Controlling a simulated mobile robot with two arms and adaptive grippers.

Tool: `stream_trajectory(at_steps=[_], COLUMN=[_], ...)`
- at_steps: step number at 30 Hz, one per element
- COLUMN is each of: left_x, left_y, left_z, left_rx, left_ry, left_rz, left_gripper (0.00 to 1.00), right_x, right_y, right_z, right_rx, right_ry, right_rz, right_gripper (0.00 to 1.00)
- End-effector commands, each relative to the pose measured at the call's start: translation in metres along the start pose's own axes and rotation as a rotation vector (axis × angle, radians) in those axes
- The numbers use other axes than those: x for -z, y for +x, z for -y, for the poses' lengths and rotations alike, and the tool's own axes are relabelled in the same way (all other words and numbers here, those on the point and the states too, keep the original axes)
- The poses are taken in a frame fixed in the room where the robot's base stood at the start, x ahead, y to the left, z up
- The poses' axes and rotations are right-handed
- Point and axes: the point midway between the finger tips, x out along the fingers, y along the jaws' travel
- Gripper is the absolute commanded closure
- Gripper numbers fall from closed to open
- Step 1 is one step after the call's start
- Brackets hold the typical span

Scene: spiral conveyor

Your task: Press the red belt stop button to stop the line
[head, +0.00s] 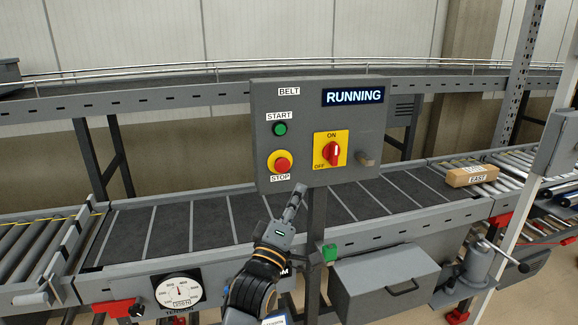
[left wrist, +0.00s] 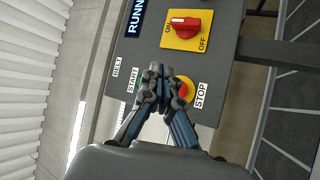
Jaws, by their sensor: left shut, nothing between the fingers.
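The red stop button (head: 283,164) sits in a yellow ring at the lower left of the grey belt control box (head: 308,107), above the STOP label. The display (head: 353,96) reads RUNNING. My left gripper (head: 299,190) is shut and empty, its fingertips just below and right of the button in the head view. In the left wrist view the shut fingers (left wrist: 158,72) partly cover the red button (left wrist: 184,90). I cannot tell whether they touch it. My right gripper is not in view.
A green start button (head: 280,129) is above the stop button. A red rotary switch (head: 333,153) on a yellow plate is to its right. Behind the box runs the dark belt (head: 237,217), with a cardboard box (head: 472,176) on the conveyor at right. A grey post carries the panel.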

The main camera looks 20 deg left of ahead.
Motion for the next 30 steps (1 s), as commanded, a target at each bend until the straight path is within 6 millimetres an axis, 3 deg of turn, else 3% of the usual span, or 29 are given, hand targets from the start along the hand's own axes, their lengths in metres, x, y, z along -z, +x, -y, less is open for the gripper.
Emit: stream_trajectory(at_steps=[4,16,30], left_x=[0.003,0.004,0.035], left_y=[0.001,0.004,0.046], left_z=[-0.007,-0.003,0.028], left_rx=[-0.013,-0.012,-0.011], left_ry=[-0.010,-0.007,-0.006], left_rz=[-0.005,-0.004,-0.004], left_gripper=[1.00,1.00,1.00], right_x=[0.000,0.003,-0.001], right_y=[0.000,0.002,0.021], right_z=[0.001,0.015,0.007], right_rx=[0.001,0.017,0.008], right_ry=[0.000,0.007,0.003], right_rz=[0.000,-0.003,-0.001], right_gripper=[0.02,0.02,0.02])
